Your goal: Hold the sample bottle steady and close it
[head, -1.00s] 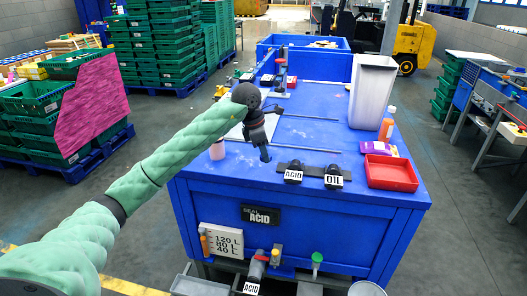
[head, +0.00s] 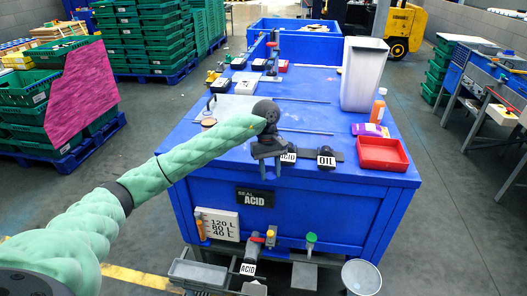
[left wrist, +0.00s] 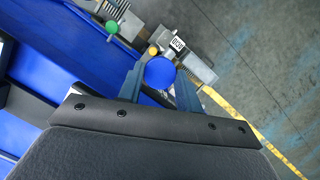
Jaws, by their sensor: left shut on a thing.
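My left gripper (head: 268,172) hangs by the front edge of the blue bench, with its fingers pointing down. In the left wrist view, its fingers (left wrist: 160,88) are shut on a round blue cap (left wrist: 160,72). The cap does not stand out against the blue bench in the head view. A small brownish-pink round thing (head: 208,123), perhaps the sample bottle, stands at the bench's left side, apart from the gripper. My left arm hides its lower part. My right gripper is not in view.
Black ACID (head: 288,158) and OIL (head: 326,160) handles sit just beside the gripper. A red tray (head: 382,168), an orange bottle (head: 379,106) and a tall grey bin (head: 364,75) stand on the right.

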